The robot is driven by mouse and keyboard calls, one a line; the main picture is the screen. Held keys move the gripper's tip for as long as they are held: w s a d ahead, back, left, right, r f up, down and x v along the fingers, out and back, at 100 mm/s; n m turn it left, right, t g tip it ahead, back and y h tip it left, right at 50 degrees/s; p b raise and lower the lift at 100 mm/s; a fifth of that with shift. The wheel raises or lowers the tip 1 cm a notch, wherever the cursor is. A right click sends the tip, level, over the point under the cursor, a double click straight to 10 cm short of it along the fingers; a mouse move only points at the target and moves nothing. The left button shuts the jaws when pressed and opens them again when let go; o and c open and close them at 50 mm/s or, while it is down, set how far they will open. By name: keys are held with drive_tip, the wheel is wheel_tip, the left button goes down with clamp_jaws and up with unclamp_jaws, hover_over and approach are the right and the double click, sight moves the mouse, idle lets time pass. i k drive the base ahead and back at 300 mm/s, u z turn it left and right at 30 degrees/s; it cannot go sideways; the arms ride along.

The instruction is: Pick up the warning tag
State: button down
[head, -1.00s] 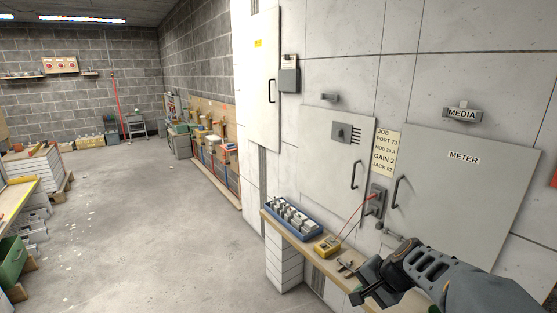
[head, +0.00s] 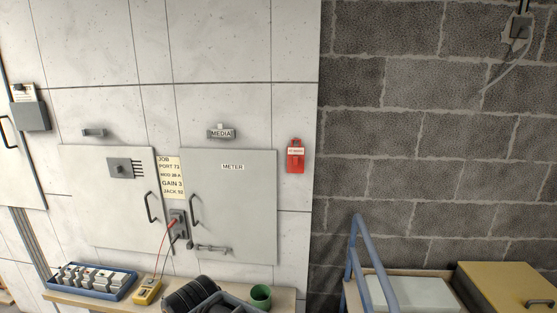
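A red tag with a white label (head: 295,158) hangs against the pale wall panel, right of the METER door and close to the panel's right edge. It looks like the warning tag; its label print is too small to read. A small dark fitting shows at its top. Nothing covers it.
The METER door (head: 238,210) has a handle on its left. A bench (head: 110,301) below bears a blue tray (head: 92,281), a yellow meter (head: 147,291), black coils (head: 190,294) and a green cup (head: 260,296). A blue rail (head: 360,255) stands at the lower right.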

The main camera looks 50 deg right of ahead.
sight(295, 155)
drive_tip(key=u, duration=0.35)
drive_tip(key=i, duration=1.6)
drive_tip(key=z, duration=3)
